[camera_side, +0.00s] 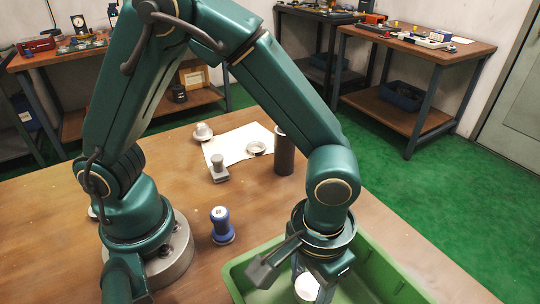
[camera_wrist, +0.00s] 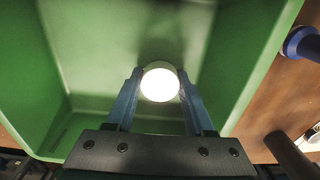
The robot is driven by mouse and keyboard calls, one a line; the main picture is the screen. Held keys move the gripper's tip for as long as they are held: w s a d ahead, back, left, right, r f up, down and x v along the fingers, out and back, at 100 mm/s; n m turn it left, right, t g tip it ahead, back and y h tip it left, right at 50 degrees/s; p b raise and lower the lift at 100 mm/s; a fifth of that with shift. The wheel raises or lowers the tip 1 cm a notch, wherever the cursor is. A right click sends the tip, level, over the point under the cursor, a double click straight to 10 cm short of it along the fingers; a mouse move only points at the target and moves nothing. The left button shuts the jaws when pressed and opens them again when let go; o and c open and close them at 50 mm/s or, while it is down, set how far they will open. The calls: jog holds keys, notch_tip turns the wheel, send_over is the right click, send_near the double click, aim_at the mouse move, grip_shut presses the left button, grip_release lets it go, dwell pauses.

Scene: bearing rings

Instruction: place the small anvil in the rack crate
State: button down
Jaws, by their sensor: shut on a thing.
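My gripper (camera_side: 310,277) points down over the green rack crate (camera_side: 236,272) at the front of the bench. It is shut on a pale round-topped piece (camera_side: 306,288), which I take to be the small anvil. In the wrist view, the bright round top of the small anvil (camera_wrist: 160,84) sits between the two fingertips (camera_wrist: 160,77). The crate (camera_wrist: 60,45) spreads around and below it there, and the floor I can see is bare. The lower part of the small anvil is hidden, and I cannot tell whether it touches the crate floor.
A blue-handled tool (camera_side: 221,224) stands left of the crate. Behind are a dark cylinder (camera_side: 284,155), a ring (camera_side: 257,149), a small grey piece on a base (camera_side: 218,170) and a pale flanged piece (camera_side: 203,132) near a white sheet (camera_side: 236,144).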

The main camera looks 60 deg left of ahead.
aim_at(310, 286)
jog(key=shift+c, duration=1.4)
grip_release()
notch_tip(310, 286, up, 12)
jog(key=f, duration=0.1)
jog(key=s+a+r+t, duration=0.1)
jog(key=a+t, duration=0.1)
jog(key=a, duration=0.6)
jog(key=s+a+r+t, duration=0.1)
jog(key=a+r+t, duration=0.1)
jog(key=a, duration=0.6)
jog(key=shift+s+a+t, duration=0.25)
jog(key=shift+s+t, duration=0.1)
jog(key=shift+t, duration=0.45)
